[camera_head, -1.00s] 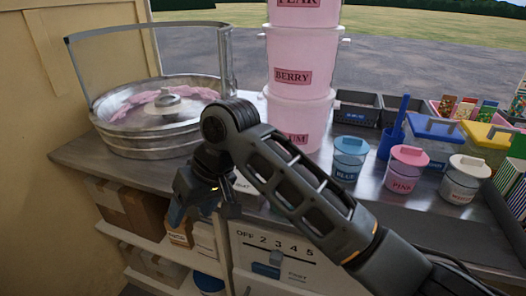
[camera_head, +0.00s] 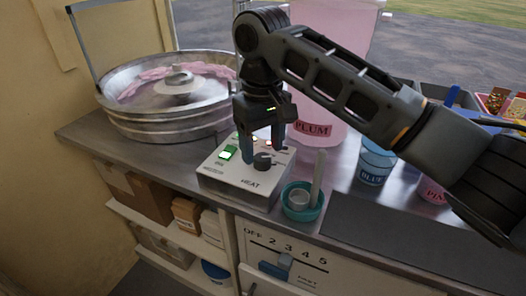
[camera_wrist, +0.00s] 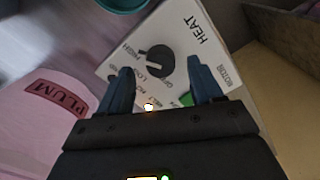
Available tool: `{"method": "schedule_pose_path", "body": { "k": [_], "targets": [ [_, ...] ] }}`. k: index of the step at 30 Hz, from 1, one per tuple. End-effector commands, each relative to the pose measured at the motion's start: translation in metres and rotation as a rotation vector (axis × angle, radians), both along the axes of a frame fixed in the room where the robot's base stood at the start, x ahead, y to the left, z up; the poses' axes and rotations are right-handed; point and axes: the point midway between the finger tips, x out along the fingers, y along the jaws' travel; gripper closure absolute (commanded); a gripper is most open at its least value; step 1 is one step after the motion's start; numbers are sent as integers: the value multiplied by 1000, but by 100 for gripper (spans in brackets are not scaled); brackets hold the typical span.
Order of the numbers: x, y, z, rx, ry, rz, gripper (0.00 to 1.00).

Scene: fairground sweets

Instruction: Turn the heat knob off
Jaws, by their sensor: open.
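The heat knob (camera_head: 262,161) is a dark round knob on top of a white control box (camera_head: 232,188) marked HEAT, on the steel counter. A lit green switch (camera_head: 227,153) sits to its left. My gripper (camera_head: 263,158) is open above the box, pointing down, its two fingers apart. In the wrist view the knob (camera_wrist: 156,62) shows just beyond and between the fingertips of my gripper (camera_wrist: 160,76), with markings around it. I cannot tell whether the fingers touch it. The green switch (camera_wrist: 186,99) is partly hidden behind a finger.
A teal bowl (camera_head: 302,210) with a cup and a stick stands right of the box. The metal floss pan (camera_head: 165,125) is behind left. A pink PLUM tub (camera_head: 335,125) stands behind, and a BLUE jar (camera_head: 375,165) to the right. A drawer with a numbered scale (camera_head: 290,262) is below.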

Motion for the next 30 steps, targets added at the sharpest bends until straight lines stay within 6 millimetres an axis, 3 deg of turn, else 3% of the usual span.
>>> {"method": "schedule_pose_path", "body": {
  "k": [6, 15, 30],
  "targets": [
    [0, -1, -20, 1, 1, -1, 34],
    [0, 0, -23, 1, 0, -1, 34],
    [0, 0, -23, 1, 0, 0, 81]
  ]
}}
